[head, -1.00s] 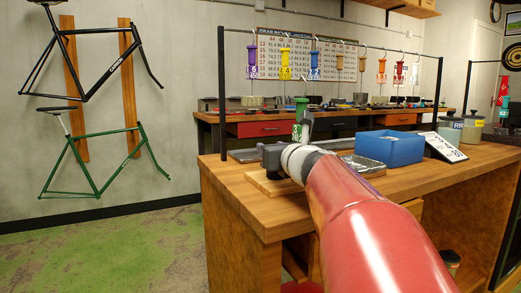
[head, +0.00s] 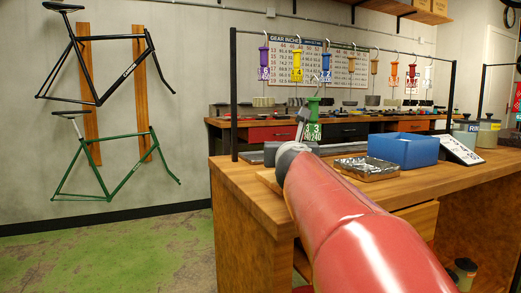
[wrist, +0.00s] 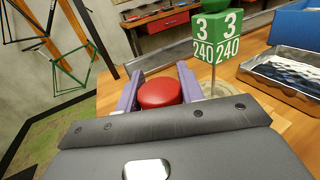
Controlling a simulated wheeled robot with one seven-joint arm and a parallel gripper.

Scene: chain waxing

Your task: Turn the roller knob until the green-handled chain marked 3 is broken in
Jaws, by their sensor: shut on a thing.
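The red roller knob (wrist: 160,95) shows in the wrist view between the two purple fingers of my gripper (wrist: 159,88), which is shut on it. In the head view my own arm hides the knob and the fingers. The green handle (head: 313,106) with its green tag marked 3 and 240 (wrist: 217,40) stands just beyond and right of the knob, on the wooden bench (head: 430,181). The chain itself and the roller cannot be made out clearly.
Several coloured tagged handles hang on a rail behind. The bench's left edge is close to my gripper.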

